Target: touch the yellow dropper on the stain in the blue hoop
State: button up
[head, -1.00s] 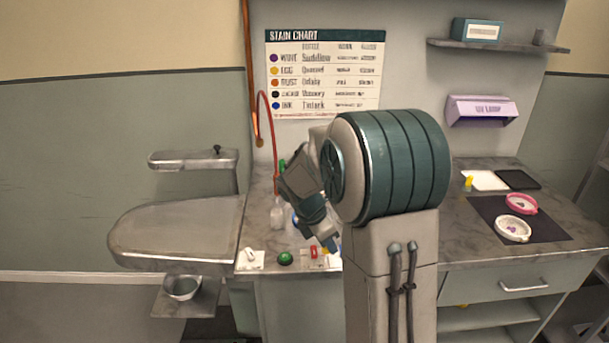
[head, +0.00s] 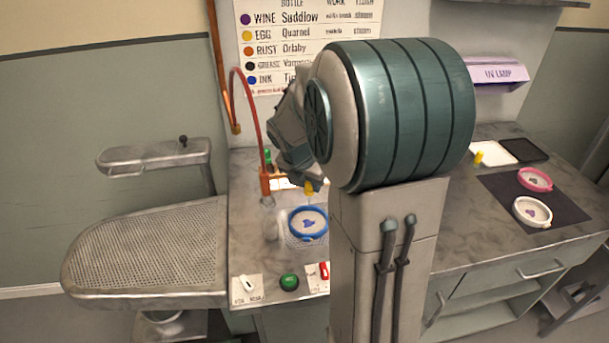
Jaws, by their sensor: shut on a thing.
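The blue hoop (head: 292,226) lies on the bench, with cloth inside it and a small purple-blue stain (head: 308,224) near the cloth's middle. The yellow dropper (head: 309,188) shows as a small yellow piece just beyond the hoop's far rim in the picture. My gripper (head: 308,180) is shut on it, mostly hidden behind my own arm. The dropper's tip appears above and apart from the stain; its exact height is hard to tell.
A pink hoop (head: 535,179) and a white hoop (head: 532,212) lie on a dark mat at right.

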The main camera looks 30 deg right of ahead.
aim_at(309, 203)
jog(key=shift+s+a+f+b, duration=0.1)
jog(key=shift+f+b, duration=0.55)
jog(key=shift+f, duration=0.1)
notch_tip(309, 203, down, 4)
jog(key=b, duration=0.4)
jog(key=shift+f, duration=0.1)
jog(key=shift+f, duration=0.6)
dwell(1.7)
jog(key=shift+r, duration=0.15)
notch_tip(309, 203, up, 7)
jog(key=p, duration=0.7)
dwell(0.6)
